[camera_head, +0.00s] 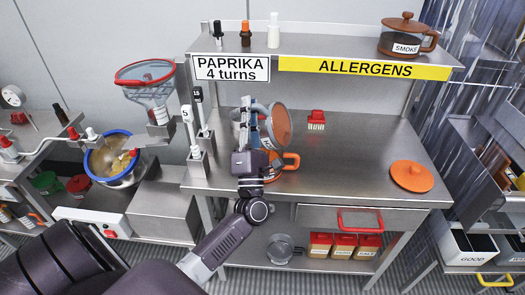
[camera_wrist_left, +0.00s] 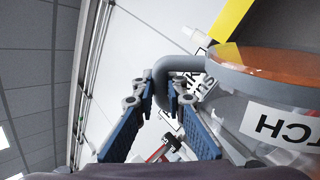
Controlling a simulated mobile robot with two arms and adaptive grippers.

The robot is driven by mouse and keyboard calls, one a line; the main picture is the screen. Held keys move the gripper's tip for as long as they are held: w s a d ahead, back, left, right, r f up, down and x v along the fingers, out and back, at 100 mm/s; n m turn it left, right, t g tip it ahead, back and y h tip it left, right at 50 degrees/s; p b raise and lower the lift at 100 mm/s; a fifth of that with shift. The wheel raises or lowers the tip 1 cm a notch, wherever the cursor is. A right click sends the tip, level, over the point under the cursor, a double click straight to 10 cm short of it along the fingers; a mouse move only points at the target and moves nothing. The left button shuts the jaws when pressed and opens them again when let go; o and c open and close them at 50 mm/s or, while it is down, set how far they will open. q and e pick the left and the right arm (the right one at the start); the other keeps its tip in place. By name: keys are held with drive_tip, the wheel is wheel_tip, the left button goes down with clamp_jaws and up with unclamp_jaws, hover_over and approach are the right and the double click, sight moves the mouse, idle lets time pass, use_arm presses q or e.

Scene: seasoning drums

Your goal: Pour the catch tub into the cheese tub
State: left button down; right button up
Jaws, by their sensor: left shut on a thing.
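The catch tub (camera_head: 261,115) is a clear tub with a grey handle and orange matter inside. In the head view it is held above the steel table, tipped on its side, its orange round face (camera_head: 282,126) turned right. Whether anything is falling cannot be seen. My right gripper is not in view.
A shelf with shakers and a smoke jar (camera_head: 407,38) is behind. The table's right middle is clear.

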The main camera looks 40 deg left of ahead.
sight(266, 134)
use_arm(q)
drive_tip(key=shift+s+a+f+n+g+y, duration=0.15)
drive_tip(key=shift+a+n+g+y, duration=0.25)
drive_tip(key=shift+a+n+g, duration=0.25)
drive_tip(key=shift+s+a+f+n+g+y, duration=0.1)
drive_tip(key=shift+a+n+g+y, duration=0.3)
drive_tip(key=shift+n, duration=0.35)
